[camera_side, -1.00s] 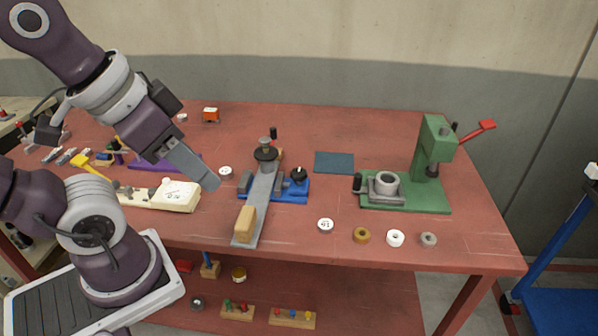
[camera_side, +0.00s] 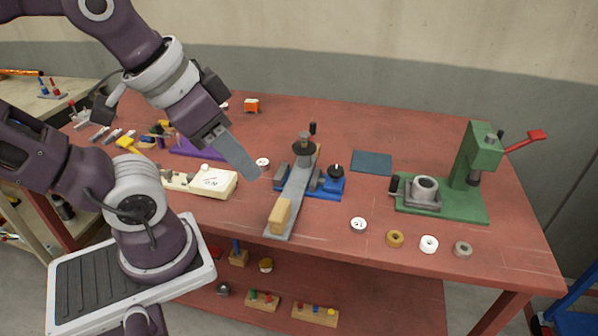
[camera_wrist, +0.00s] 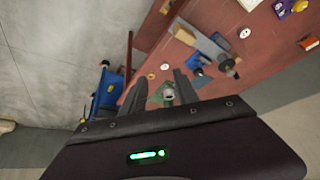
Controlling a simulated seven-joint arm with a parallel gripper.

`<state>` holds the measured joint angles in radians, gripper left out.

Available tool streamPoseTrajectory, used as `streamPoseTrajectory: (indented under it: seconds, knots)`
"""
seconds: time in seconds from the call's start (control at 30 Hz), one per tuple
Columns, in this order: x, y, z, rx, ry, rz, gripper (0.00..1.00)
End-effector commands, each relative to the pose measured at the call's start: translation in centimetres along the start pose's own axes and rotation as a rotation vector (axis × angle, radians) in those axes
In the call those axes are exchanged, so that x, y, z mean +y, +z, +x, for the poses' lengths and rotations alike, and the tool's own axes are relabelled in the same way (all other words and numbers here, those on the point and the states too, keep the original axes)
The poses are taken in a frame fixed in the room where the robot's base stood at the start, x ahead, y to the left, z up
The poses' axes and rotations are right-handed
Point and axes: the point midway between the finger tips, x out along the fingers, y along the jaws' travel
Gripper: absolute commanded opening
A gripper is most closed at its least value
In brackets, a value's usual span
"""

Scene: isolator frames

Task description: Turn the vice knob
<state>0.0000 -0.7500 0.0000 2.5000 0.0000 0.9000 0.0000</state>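The blue vice (camera_side: 325,188) stands mid-table in the side view. A black round knob (camera_side: 336,171) sits on top at its right. A long grey bar (camera_side: 296,200) with a wooden block at its near end crosses the vice, and a dark round knob (camera_side: 303,143) stands at its far end. My gripper (camera_side: 252,172) is in the air left of the vice, seen edge-on and apart from it. In the wrist view my gripper (camera_wrist: 160,88) has its two fingers apart with nothing held between them. The vice (camera_wrist: 197,63) shows beyond them.
A green press (camera_side: 477,165) with a red lever stands at the right. Several small rings and discs lie along the front right, including a white disc (camera_side: 358,225). A cream box (camera_side: 215,182) lies left of the vice. A dark teal mat (camera_side: 371,162) lies flat behind right.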

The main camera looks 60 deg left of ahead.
Motion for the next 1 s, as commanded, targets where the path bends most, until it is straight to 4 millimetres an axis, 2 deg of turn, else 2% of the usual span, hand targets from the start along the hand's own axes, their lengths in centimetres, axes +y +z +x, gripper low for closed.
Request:
streamPoseTrajectory:
  seconds: [0.07,0.17,0.2,0.27,0.33,0.4,0.47,0.5,0.6,0.7,0.8,1.0]
  knots:
    - [0.0,0.0,0.0,0.000,0.000,0.000,0.36]
    - [-0.1,-0.7,0.0,-0.011,-0.001,-0.030,0.56]
    - [-0.2,-1.7,0.2,-0.029,-0.002,-0.075,0.61]
    - [-0.7,-4.2,0.8,-0.072,-0.008,-0.188,0.61]
    - [-1.8,-8.1,2.5,-0.136,-0.028,-0.378,0.61]
    - [-3.3,-11.9,5.3,-0.200,-0.062,-0.584,0.61]
    - [-5.0,-14.6,8.5,-0.250,-0.103,-0.757,0.61]
    - [-6.2,-16.1,10.9,-0.281,-0.134,-0.868,0.61]
    - [-9.3,-18.3,17.1,-0.341,-0.220,-1.116,0.61]
    - [-11.7,-18.8,22.2,-0.378,-0.295,-1.294,0.61]
    - [-13.0,-18.7,25.2,-0.397,-0.342,-1.393,0.61]
    - [-13.5,-17.5,28.1,-0.404,-0.361,-1.433,0.61]
